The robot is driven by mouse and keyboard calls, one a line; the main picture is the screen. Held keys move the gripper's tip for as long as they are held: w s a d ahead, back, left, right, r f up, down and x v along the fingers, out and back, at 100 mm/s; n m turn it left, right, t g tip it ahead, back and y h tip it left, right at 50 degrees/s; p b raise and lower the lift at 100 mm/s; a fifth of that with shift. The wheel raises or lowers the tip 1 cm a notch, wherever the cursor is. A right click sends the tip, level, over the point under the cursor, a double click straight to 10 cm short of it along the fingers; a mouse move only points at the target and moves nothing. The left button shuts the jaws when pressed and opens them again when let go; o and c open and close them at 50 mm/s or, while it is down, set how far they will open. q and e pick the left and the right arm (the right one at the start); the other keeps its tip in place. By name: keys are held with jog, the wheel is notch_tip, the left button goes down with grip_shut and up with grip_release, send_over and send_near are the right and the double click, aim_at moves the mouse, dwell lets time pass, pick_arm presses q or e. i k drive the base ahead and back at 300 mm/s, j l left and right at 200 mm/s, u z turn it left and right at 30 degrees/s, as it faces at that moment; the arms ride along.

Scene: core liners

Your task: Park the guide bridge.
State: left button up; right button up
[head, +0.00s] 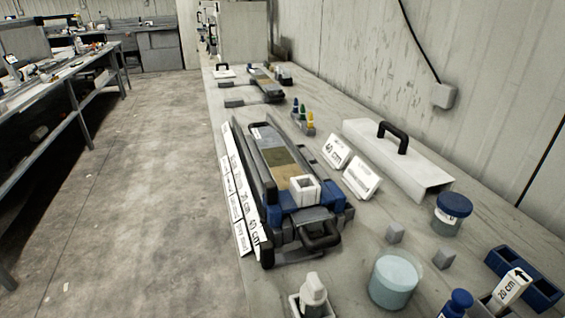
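A blue and grey bridge-like piece (331,205), which looks like the guide bridge, sits across the near end of a long grey rack (254,160). A white square block with an opening (304,189) stands at its middle. A core with dark, olive and tan bands (280,158) lies in the rack behind it. A dark loop handle (319,236) shows at the near end; I cannot tell whether it belongs to the bridge or the rack. No marked parking place can be made out. Neither of my grippers is in view.
White label strips (240,192) line the rack's left side. A second rack (266,86) is farther back.

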aim_at(305, 191)
jog(key=i+j+z, duration=0.15)
jog(key=j+z, duration=0.15)
jog(key=z, duration=0.15)
jog(key=j+z, duration=0.45)
jog(key=i+j+z, duration=0.1)
jog(key=j+z, duration=0.2)
jog(key=z, duration=0.15)
jog(key=j+z, duration=0.45)
jog(key=k+j+z, duration=0.15)
jog(key=z, duration=0.3)
jog(key=j, duration=0.15)
